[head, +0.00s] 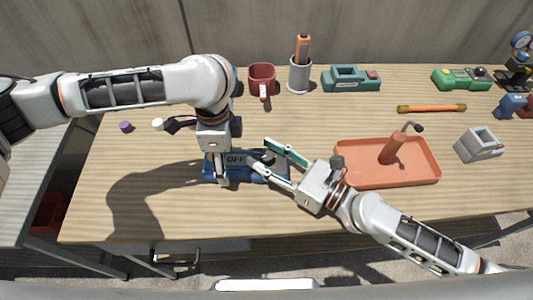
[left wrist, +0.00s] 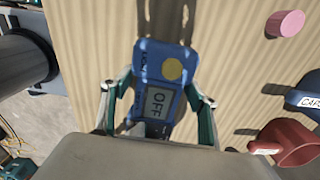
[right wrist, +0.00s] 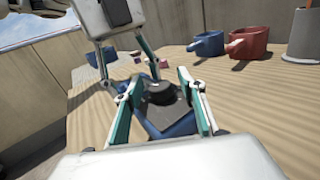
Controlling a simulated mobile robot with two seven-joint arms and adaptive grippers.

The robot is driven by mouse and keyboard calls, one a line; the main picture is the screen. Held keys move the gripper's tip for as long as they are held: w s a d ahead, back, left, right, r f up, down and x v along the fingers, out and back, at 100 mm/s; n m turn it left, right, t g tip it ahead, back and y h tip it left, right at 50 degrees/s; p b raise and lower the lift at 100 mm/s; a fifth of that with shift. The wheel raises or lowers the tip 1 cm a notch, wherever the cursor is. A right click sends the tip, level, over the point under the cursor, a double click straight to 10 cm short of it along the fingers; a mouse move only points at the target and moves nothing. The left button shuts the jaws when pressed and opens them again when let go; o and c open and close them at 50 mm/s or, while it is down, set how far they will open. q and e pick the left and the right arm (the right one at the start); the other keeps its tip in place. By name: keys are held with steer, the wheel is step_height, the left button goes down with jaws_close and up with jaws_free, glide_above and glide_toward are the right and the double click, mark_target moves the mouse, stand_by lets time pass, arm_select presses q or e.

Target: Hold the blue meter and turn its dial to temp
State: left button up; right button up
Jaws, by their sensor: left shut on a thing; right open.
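The blue meter (head: 207,170) lies on the wooden table; its display reads OFF, also in the left wrist view (left wrist: 160,101), where a yellow round spot shows on its body. My left gripper (head: 222,178) comes down from above and is shut on the meter, one finger along each side in the left wrist view. The black dial (right wrist: 160,92) sits on the meter's dark face. My right gripper (head: 264,155) is open at the meter's right end, with the dial between its spread fingers in the right wrist view. Contact with the dial cannot be told.
An orange tray (head: 350,181) with a reddish cylinder stands right of my right gripper. A red mug (head: 262,76), a grey cup (head: 299,78) and a green device (head: 350,79) stand behind. A grey block (head: 478,147) is far right. The table front is clear.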

steer(key=shift+c, duration=0.5)
steer(key=c, duration=1)
steer(key=shift+c, duration=0.2)
steer(key=shift+m+t+h, duration=0.3)
steer(key=shift+t+h, duration=0.1)
steer(key=shift+t, duration=0.1)
steer(key=m+t+h, duration=0.4)
steer(key=shift+s+a+h, duration=0.1)
steer(key=shift+h, duration=0.3)
steer(key=shift+m+t+h, duration=0.55)
steer(key=shift+m+h, duration=0.6)
steer(key=shift+h, duration=0.45)
steer(key=shift+m+t+h, duration=0.55)
steer(key=shift+m+h, duration=0.6)
steer(key=shift+h, duration=0.85)
steer(key=o, duration=1.1)
